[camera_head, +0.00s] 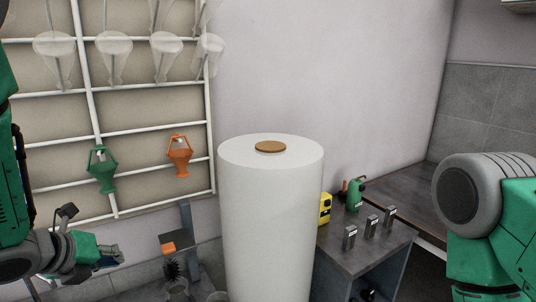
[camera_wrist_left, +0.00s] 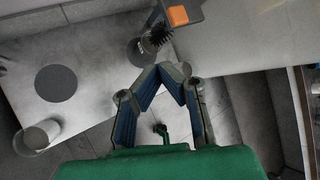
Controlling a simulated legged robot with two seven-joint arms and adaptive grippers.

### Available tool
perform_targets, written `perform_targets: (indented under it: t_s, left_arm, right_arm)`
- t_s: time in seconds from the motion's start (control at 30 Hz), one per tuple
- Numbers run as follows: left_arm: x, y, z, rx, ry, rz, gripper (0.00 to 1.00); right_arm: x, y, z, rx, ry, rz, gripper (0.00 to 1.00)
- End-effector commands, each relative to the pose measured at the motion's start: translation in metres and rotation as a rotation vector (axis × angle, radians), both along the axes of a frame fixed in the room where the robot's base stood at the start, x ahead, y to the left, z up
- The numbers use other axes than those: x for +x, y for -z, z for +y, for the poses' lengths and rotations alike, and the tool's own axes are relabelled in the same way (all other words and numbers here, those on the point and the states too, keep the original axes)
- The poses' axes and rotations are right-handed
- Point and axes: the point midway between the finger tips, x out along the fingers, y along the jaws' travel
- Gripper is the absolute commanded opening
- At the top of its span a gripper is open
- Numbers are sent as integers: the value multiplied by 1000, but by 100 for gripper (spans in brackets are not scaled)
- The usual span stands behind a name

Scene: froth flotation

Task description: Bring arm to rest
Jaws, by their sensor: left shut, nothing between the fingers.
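My left gripper (camera_head: 108,252) is at the lower left in the head view, in front of the lower part of the wall rack. In the left wrist view its two dark blue fingers (camera_wrist_left: 164,76) come together at the tips, shut and with nothing held. My left arm comes in along the left edge of the head view. Part of my right arm, green with a grey joint, shows at the right edge; its gripper is out of the picture.
A white column (camera_head: 270,225) with a brown disc (camera_head: 270,147) stands in the middle. A wall rack (camera_head: 150,127) holds glass funnels and green and orange holders. A dark table (camera_head: 345,250) bears small labelled blocks, a yellow device (camera_head: 325,208) and a green bottle (camera_head: 354,194).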

Motion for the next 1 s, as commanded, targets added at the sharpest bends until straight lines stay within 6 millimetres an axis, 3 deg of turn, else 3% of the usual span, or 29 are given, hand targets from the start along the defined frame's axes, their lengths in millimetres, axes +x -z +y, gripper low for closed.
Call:
perform_targets:
  t_s: [0.07, 0.37, 0.57, 0.67, 0.77, 0.9, 1.0]
  left_arm:
    - [-2, 3, -4, -6, -8, 6, 0]
    - [-22, 67, -10, -191, -240, 131, 0]
    - [-49, 126, -9, -364, -484, 247, 0]
    - [-69, 166, -10, -466, -654, 325, 0]
    - [-96, 214, -15, -581, -882, 418, 0]
    - [-158, 296, -25, -756, -1351, 555, 0]
    - [-208, 344, -32, -849, -1708, 610, 0]
  right_arm:
    - [0, 2, 0, 0, 0, 0, 40]
    - [0, 20, -1, -1, 2, -1, 40]
    - [0, 38, -1, -1, 1, -1, 40]
    - [0, 50, -1, -1, 1, -1, 40]
    - [0, 65, -1, -1, 1, 0, 40]
    - [0, 95, -1, 0, 0, 0, 40]
    - [0, 114, -1, 0, 0, 0, 40]
